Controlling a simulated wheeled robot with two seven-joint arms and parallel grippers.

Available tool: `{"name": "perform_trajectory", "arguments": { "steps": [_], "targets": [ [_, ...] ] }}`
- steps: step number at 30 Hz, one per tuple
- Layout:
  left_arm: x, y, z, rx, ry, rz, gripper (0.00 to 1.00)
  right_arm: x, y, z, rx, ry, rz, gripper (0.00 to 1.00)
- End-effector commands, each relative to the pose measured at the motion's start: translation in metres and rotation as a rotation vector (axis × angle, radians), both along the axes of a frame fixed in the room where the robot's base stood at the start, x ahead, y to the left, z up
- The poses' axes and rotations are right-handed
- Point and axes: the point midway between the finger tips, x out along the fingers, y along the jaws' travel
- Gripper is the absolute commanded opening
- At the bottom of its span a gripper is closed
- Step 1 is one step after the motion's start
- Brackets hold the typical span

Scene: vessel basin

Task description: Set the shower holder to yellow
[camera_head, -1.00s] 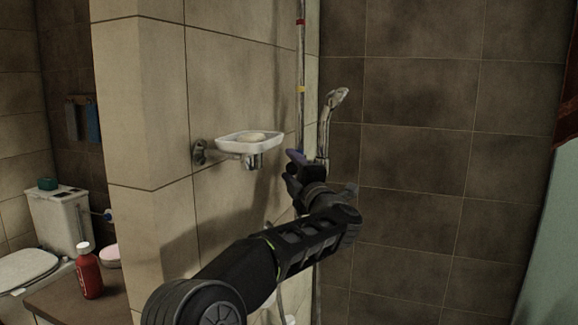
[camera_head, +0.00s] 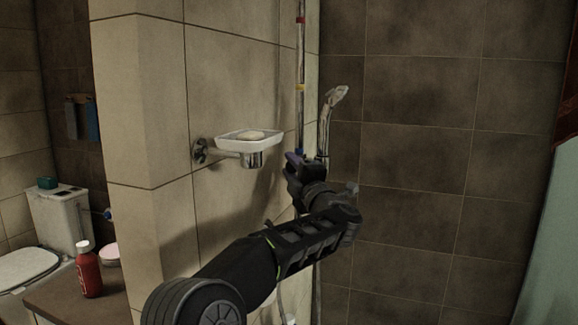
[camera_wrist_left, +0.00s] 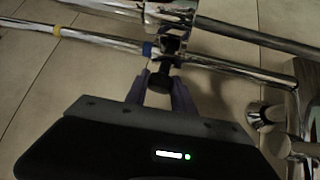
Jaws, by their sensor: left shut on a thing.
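The shower rail (camera_head: 301,60) runs upright along the tiled wall edge, with a red band (camera_head: 300,19) above a yellow band (camera_head: 300,87). In the left wrist view the yellow band (camera_wrist_left: 55,31) lies left of a blue band (camera_wrist_left: 148,49), and the chrome shower holder (camera_wrist_left: 175,38) sits right beside the blue band. The shower head (camera_head: 336,96) stands upright near the rail. My left gripper (camera_head: 293,160) is at the holder; its purple fingers (camera_wrist_left: 160,88) are shut on the holder's dark knob (camera_wrist_left: 159,80). The right gripper is not in view.
A white soap dish (camera_head: 248,139) juts from the wall just left of my left gripper. A red bottle (camera_head: 88,272) stands on a counter at the lower left, near a toilet (camera_head: 28,265).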

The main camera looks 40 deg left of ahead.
Motion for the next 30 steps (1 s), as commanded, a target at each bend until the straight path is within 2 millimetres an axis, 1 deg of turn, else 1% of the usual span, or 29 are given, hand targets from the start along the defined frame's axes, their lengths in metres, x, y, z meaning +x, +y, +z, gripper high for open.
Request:
{"name": "perform_trajectory", "arguments": {
  "steps": [1,23,26,30],
  "targets": [
    [-0.001,0.0,0.004,0.003,-0.006,-0.001,0.0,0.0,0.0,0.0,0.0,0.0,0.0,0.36],
    [-0.001,0.0,0.007,0.005,-0.01,-0.001,0.0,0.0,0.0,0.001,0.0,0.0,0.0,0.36],
    [-0.001,0.0,0.009,0.005,-0.01,-0.001,0.0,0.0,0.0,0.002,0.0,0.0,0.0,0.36],
    [-0.002,0.0,0.017,0.006,-0.011,-0.001,0.0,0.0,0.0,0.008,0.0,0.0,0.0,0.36]
  ]
}}
